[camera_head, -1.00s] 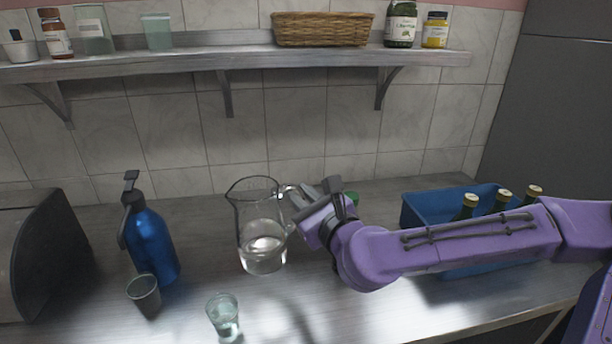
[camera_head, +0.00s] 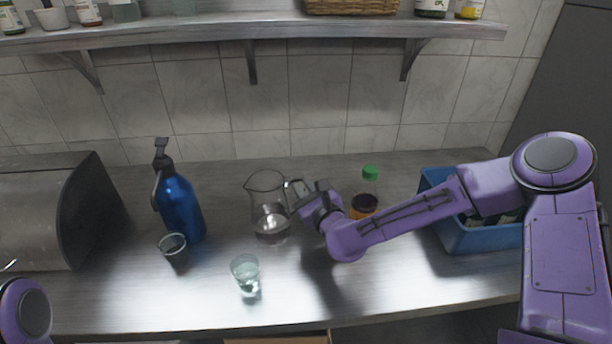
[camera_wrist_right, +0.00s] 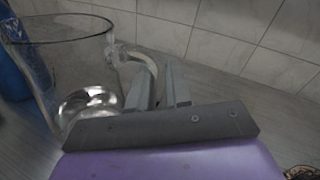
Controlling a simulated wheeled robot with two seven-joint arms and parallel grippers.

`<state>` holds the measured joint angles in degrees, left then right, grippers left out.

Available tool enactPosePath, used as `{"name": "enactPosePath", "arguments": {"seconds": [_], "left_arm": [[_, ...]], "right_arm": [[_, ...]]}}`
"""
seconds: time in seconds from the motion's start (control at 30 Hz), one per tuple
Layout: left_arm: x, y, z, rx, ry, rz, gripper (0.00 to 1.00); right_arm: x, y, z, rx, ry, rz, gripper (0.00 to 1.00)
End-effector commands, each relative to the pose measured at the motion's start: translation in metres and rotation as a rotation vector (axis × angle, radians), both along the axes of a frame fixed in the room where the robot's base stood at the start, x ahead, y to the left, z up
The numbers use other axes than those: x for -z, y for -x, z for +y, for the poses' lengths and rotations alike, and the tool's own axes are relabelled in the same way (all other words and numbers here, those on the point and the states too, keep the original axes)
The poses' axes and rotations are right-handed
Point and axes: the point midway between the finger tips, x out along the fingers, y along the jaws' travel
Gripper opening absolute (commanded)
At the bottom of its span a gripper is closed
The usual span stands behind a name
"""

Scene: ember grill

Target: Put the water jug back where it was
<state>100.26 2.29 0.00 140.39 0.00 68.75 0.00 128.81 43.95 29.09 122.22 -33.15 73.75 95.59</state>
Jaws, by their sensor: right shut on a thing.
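The clear glass water jug (camera_head: 268,205) is upright at the middle of the steel counter, with some water in its bottom. I cannot tell whether its base touches the counter. My right gripper (camera_head: 297,193) is at the jug's right side, shut on its handle. The right wrist view shows the jug (camera_wrist_right: 75,75) at the left and the handle (camera_wrist_right: 140,62) running between the fingers of the right gripper (camera_wrist_right: 158,85). My left gripper is out of view; only a piece of my left arm shows at the lower left.
A blue siphon bottle (camera_head: 179,207), a grey cup (camera_head: 174,250) and a glass of water (camera_head: 246,276) stand left and in front of the jug. A green-capped bottle (camera_head: 368,190) and a blue crate (camera_head: 470,240) are to the right. A shelf (camera_head: 250,31) hangs above.

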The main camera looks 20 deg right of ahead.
Motion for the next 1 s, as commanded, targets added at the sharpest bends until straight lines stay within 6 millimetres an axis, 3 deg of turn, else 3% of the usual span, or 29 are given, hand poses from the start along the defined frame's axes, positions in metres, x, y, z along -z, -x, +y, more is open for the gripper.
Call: {"name": "enactPosePath", "arguments": {"seconds": [0.33,0.37,0.4,0.43,0.77,0.87,1.0], "left_arm": [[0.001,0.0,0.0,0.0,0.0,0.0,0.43],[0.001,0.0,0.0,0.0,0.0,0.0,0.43],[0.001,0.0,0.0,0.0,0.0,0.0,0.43],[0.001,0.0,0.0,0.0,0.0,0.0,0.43],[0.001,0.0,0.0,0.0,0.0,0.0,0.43],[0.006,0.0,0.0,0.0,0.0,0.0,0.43],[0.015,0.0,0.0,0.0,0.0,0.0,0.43]], "right_arm": [[0.001,-0.001,0.0,0.001,-0.006,-0.009,0.0],[0.004,0.0,0.0,0.0,-0.001,-0.002,0.24],[0.004,0.0,0.0,0.0,-0.001,-0.002,0.38],[0.004,0.0,0.0,0.0,-0.001,-0.002,0.44],[0.003,0.003,-0.001,0.001,-0.001,-0.002,0.44],[0.004,0.017,-0.002,0.001,-0.002,-0.002,0.44],[0.004,0.05,-0.005,0.002,-0.006,-0.002,0.44]]}}
